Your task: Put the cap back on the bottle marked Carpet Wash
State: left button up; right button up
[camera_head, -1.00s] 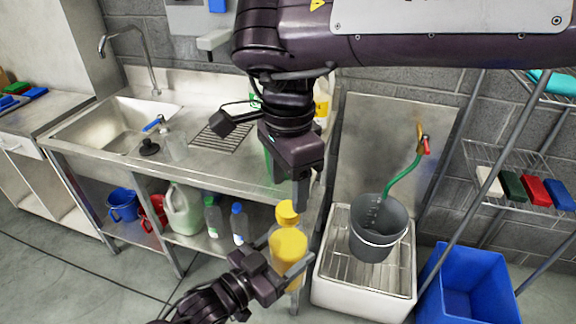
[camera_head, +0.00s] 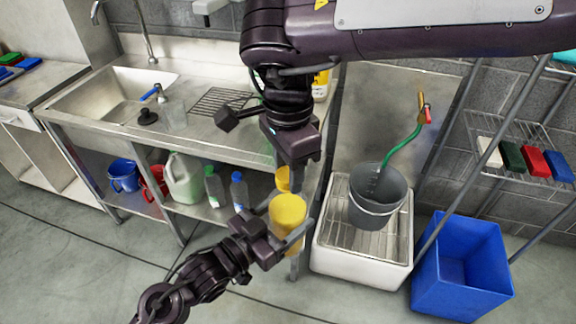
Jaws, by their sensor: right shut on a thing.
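A yellow bottle (camera_head: 287,212) is in the middle of the head view. The fingers of my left gripper (camera_head: 282,225) lie along both its sides, and it is held in front of the counter's end. No lettering can be read on it. My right gripper (camera_head: 291,182) points down from above and is shut on a smaller yellow piece, apparently the cap (camera_head: 282,180). The cap is just behind the bottle's upper edge in the picture, partly hidden by the bottle and the right finger. Whether cap and bottle touch cannot be told.
The steel counter (camera_head: 235,147) with a sink is at left, with several bottles and buckets on its lower shelf. A grey bucket (camera_head: 376,200) stands on a white basin at right, near a blue bin (camera_head: 462,270). Another yellow container (camera_head: 321,82) is on the counter.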

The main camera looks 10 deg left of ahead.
jog(key=shift+c, duration=0.6)
jog(key=m, duration=0.5)
jog(key=shift+a+m, duration=0.1)
jog(key=shift+m, duration=0.2)
jog(key=m, duration=0.7)
jog(key=shift+m, duration=0.3)
jog(key=m, duration=0.6)
jog(key=shift+m, duration=0.4)
jog(key=m, duration=0.8)
jog(key=shift+w, duration=0.1)
jog(key=o, duration=1.1)
jog(key=shift+o, duration=0.2)
